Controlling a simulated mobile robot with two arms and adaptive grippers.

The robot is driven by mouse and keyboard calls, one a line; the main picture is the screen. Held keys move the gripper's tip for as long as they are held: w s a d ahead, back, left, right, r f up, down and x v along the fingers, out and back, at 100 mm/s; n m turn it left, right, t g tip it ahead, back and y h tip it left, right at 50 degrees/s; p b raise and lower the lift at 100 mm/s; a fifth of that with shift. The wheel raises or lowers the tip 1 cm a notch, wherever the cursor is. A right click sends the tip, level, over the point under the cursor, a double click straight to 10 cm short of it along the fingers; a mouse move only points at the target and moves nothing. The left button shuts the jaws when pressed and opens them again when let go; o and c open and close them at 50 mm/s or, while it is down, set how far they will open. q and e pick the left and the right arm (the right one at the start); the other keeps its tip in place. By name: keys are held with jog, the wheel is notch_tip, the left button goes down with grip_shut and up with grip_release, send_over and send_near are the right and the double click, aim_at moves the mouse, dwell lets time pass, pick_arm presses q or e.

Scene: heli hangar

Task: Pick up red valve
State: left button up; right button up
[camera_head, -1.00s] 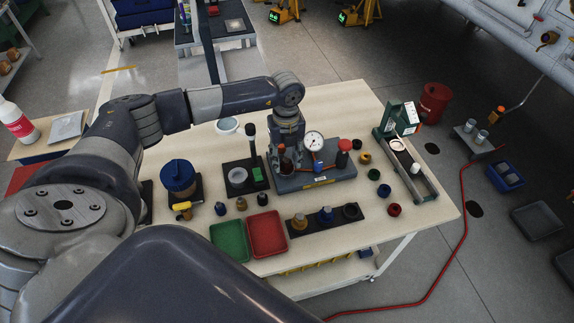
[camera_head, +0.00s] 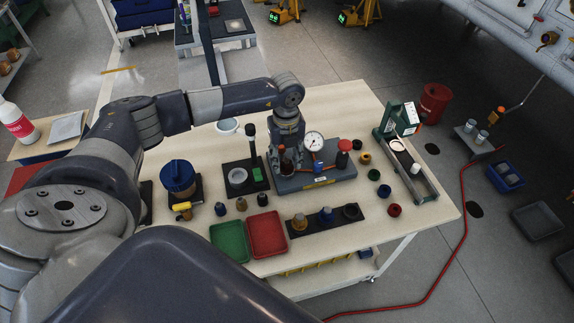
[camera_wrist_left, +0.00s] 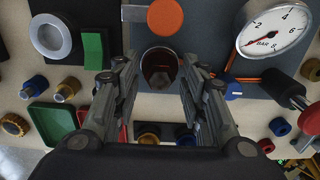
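My left gripper (camera_head: 287,160) points down over the grey test fixture (camera_head: 320,180) with the pressure gauge (camera_head: 314,141). In the left wrist view its fingers (camera_wrist_left: 156,70) are apart. A dark red-brown cylinder (camera_wrist_left: 160,68), seated in a round dark opening, shows between and beyond them; it may be the red valve, but I cannot be sure. I see no clear contact with it. An orange-red disc (camera_wrist_left: 165,17) lies just beyond it. A red-topped black knob (camera_head: 344,146) stands right of the gauge. My right gripper is not in view.
Green (camera_head: 229,241) and red (camera_head: 267,234) trays and a black strip of fittings (camera_head: 326,219) lie in front of the fixture. Loose coloured rings, including a red one (camera_head: 394,210), lie right. A green-ended rack (camera_head: 410,168) stands at the right edge.

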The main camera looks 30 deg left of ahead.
aim_at(286, 160)
pick_arm(q)
jog(key=c, duration=0.9)
jog(key=shift+r+p, duration=2.2)
jog(key=shift+r, duration=0.85)
